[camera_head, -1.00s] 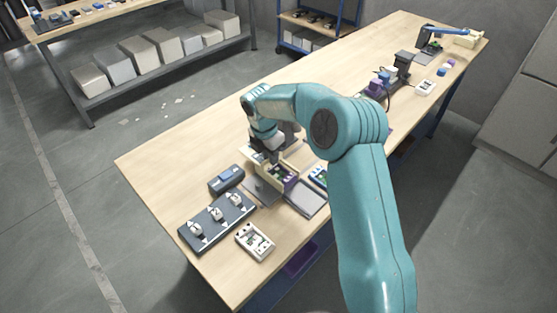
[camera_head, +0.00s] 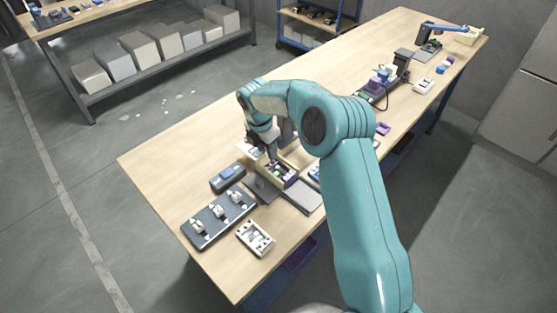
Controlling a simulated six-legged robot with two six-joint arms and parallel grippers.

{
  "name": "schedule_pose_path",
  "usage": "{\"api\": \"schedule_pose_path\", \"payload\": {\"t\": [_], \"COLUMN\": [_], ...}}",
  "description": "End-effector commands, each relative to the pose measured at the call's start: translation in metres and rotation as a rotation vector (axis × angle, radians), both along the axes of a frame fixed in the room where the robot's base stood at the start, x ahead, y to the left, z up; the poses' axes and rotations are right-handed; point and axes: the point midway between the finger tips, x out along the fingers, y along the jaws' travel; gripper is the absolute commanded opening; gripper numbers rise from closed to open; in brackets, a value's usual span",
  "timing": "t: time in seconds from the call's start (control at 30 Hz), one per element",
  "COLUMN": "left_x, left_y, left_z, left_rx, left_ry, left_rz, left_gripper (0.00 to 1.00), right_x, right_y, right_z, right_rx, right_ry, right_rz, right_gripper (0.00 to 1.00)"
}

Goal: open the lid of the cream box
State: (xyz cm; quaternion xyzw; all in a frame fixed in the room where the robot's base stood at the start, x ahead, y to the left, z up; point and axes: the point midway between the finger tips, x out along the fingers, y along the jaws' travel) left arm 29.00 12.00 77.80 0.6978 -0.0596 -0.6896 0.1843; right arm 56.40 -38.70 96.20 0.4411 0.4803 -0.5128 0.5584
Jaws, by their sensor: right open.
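The cream box (camera_head: 290,166) stands on the wooden table below my right arm. Its inside partly shows, with small purple and green things in it. A pale flat part at its back left may be the lid; my gripper and wrist hide much of it, so I cannot tell its exact angle. My right gripper (camera_head: 271,155) points down at the left side of the box. Its jaws are open and small in the picture; I cannot tell whether they touch the box. My left gripper is not in view.
A dark panel with several white clips (camera_head: 217,219), a dark blue-topped device (camera_head: 227,177) and a white module (camera_head: 255,238) lie in front and left of the box. A grey plate (camera_head: 302,196) lies on its near right. The table's left back is clear.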

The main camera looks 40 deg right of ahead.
Motion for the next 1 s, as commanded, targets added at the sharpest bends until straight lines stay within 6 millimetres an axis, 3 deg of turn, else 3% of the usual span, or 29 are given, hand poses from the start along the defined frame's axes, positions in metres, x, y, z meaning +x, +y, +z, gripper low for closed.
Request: {"api": "schedule_pose_path", "payload": {"t": [0.6,1.0], "left_x": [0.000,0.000], "left_y": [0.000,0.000], "left_z": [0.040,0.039], "left_rx": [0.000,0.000], "left_ry": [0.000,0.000], "left_rz": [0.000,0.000], "left_gripper": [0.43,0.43], "right_x": [0.000,0.000], "right_y": [0.000,0.000], "right_z": [0.051,0.051], "right_rx": [0.000,0.000], "right_ry": [0.000,0.000], "right_rz": [0.001,0.001], "right_gripper": [0.40,0.40]}}
